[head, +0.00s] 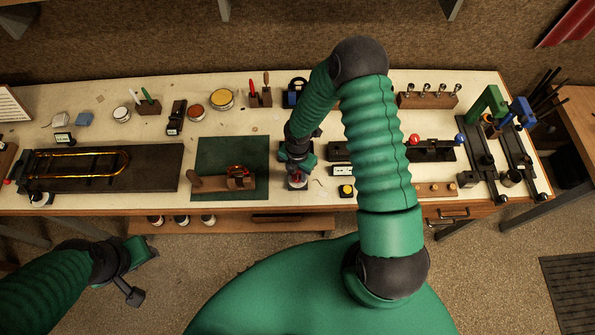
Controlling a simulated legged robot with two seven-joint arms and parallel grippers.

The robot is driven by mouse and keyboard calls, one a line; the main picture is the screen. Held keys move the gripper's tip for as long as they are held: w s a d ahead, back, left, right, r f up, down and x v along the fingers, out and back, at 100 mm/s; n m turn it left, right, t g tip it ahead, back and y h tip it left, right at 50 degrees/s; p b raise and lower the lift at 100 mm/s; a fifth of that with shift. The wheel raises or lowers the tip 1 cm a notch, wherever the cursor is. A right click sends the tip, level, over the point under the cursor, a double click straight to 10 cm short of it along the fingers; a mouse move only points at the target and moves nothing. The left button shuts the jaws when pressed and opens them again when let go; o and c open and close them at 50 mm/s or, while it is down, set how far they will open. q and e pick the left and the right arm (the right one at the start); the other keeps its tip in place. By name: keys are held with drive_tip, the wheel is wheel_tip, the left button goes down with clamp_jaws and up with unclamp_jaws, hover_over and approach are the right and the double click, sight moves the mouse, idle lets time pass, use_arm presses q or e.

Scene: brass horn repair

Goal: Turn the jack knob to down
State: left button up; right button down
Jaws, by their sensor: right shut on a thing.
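My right gripper (297,168) reaches down over the front middle of the workbench. It is shut on a small red knob (297,180), which I take to be the jack knob. The gripper covers most of the knob, so its turned position cannot be read. My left gripper (135,275) hangs over the floor in front of the bench, away from everything.
The green mat (212,150) carries a wooden block with a copper-coloured part. A dark board (100,180) with a brass slide lies at left. A small box with a yellow button (347,189) stands close right of the knob. Clamps and racks fill the right end.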

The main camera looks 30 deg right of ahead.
sight(297, 173)
drive_tip(key=shift+w, duration=0.15)
drive_tip(key=c, duration=1.3)
unclamp_jaws()
drive_tip(key=o, duration=0.4)
drive_tip(key=shift+c, duration=0.2)
drive_tip(key=shift+d, duration=0.1)
wheel_tip(297, 173, up, 17)
drive_tip(key=shift+f, duration=0.2)
